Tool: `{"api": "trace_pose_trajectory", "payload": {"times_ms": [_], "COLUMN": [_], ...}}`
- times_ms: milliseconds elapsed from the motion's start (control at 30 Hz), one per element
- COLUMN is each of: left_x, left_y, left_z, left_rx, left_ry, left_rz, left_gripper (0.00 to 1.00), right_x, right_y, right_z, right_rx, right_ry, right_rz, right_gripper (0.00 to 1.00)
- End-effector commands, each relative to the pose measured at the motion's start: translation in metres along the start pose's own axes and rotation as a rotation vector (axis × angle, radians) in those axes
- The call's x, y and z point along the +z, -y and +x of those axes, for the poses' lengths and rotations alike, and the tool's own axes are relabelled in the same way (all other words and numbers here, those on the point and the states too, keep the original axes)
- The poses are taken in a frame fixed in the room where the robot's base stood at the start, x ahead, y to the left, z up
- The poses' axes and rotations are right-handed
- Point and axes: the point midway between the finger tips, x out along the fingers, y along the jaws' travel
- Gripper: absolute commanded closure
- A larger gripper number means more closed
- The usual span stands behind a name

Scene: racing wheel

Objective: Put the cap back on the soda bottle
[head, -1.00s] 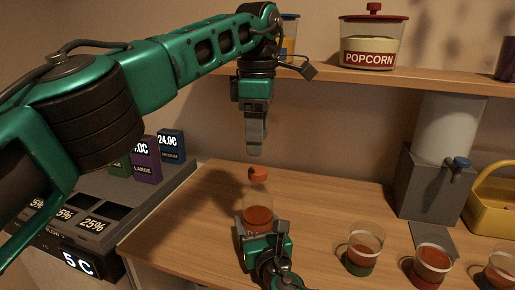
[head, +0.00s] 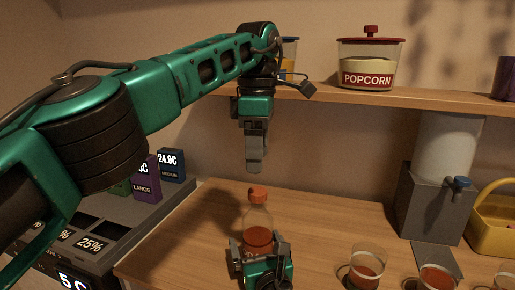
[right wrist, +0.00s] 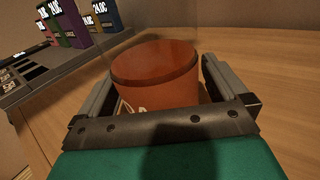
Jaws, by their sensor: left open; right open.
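The clear soda bottle (head: 258,218) with orange-red liquid stands upright on the wooden counter. The orange cap (head: 258,193) sits at the top of its neck; I cannot tell whether it is screwed down. My left gripper (head: 254,167) points down just above the cap, open and apart from it. My right gripper (head: 260,248) is low at the bottle's front, open, with its fingers on either side of the bottle body. In the right wrist view the bottle's liquid-filled part (right wrist: 155,78) lies between the fingers, and the cap is out of view.
Several cups with red drink (head: 366,268) stand at the front right. A grey dispenser (head: 430,205) and yellow basket (head: 495,222) are at the right. A shelf (head: 350,95) with a popcorn jar (head: 369,65) runs behind. A grey console (head: 125,228) is at the left.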

Motion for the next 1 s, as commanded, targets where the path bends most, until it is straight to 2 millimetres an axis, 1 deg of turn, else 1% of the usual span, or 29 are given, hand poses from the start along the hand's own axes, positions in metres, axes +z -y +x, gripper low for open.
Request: {"api": "trace_pose_trajectory", "payload": {"times_ms": [167, 500, 600, 700, 800, 1000], "left_x": [0.0, 0.0, 0.0, 0.0, 0.0, 0.0], "left_y": [0.0, 0.0, 0.0, 0.0, 0.0, 0.0], "left_z": [-0.004, -0.01, -0.011, -0.011, -0.011, -0.011], "left_rx": [0.0, 0.0, 0.0, 0.0, 0.0, 0.0], "left_ry": [0.0, 0.0, 0.0, 0.0, 0.0, 0.0], "left_rz": [0.0, 0.0, 0.0, 0.0, 0.0, 0.0], "left_gripper": [0.32, 0.32, 0.32, 0.32, 0.32, 0.32], "right_x": [0.0, -0.001, -0.001, -0.001, -0.001, 0.0], "right_y": [0.0, 0.0, 0.0, 0.0, 0.0, 0.0], "right_z": [-0.02, -0.091, -0.108, -0.119, -0.126, -0.128], "right_rx": [0.002, 0.001, 0.001, 0.0, 0.0, 0.0], "right_ry": [-0.003, -0.004, -0.004, -0.002, -0.002, -0.001], "right_rz": [0.0, -0.001, 0.0, 0.0, 0.0, -0.001], "right_gripper": [0.0, 0.0, 0.0, 0.0, 0.0, 0.0]}}
